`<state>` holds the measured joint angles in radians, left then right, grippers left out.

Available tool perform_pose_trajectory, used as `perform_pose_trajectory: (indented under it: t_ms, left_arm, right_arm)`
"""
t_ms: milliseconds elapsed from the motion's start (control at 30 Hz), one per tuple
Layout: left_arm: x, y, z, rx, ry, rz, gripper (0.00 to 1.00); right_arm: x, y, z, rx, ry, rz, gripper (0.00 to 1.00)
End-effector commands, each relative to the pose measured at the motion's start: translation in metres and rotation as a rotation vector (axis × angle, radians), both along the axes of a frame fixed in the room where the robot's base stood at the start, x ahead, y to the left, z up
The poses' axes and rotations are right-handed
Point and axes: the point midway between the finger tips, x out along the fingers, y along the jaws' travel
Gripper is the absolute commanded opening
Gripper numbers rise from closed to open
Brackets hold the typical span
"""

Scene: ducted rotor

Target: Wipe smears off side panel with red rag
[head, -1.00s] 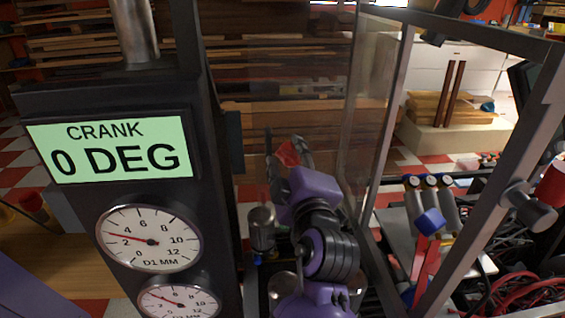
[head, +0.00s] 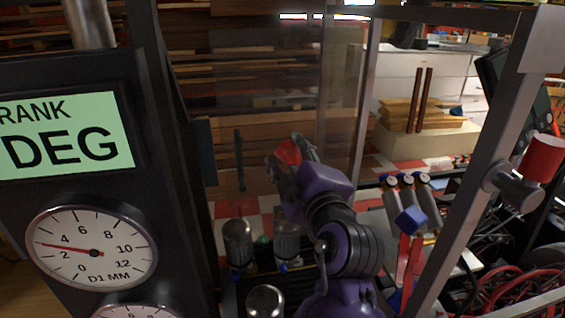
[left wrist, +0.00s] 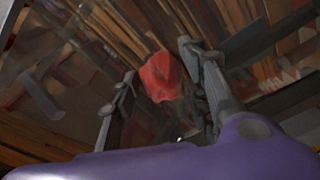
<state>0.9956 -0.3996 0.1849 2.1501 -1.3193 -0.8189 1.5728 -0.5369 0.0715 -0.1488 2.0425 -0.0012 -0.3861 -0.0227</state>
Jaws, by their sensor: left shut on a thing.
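My left gripper (head: 290,158) is shut on a small red rag (head: 288,151), in the middle of the head view. In the left wrist view the rag (left wrist: 162,77) sits bunched between the two grey fingers (left wrist: 163,88). A clear side panel (head: 345,110) stands in the dark frame around the gripper; wooden planks show through it. I cannot tell whether the rag touches the panel. Dark, blurry marks show at the left of the left wrist view, but I cannot tell whether they are smears. My right gripper is out of view.
A black column with a green crank display (head: 65,135) and a round dial (head: 92,248) stands at left. A slanted frame post (head: 470,170) with a knob and a red cup (head: 543,158) stands at right. Metal cylinders (head: 238,243) sit below the gripper. Cables lie lower right.

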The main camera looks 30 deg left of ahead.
Motion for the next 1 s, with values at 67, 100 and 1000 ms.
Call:
perform_pose_trajectory:
  t_ms: [67, 100, 1000]
  left_arm:
    - [0.007, -0.01, -0.007, -0.02, 0.005, -0.011, 0.04]
    - [0.008, -0.012, -0.007, -0.02, 0.005, -0.01, 0.04]
    - [-0.015, 0.014, -0.006, -0.013, 0.011, -0.003, 0.04]
  right_arm:
    - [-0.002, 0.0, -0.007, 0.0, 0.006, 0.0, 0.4]
    - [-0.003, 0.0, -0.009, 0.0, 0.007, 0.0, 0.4]
    - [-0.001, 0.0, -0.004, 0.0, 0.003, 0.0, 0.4]
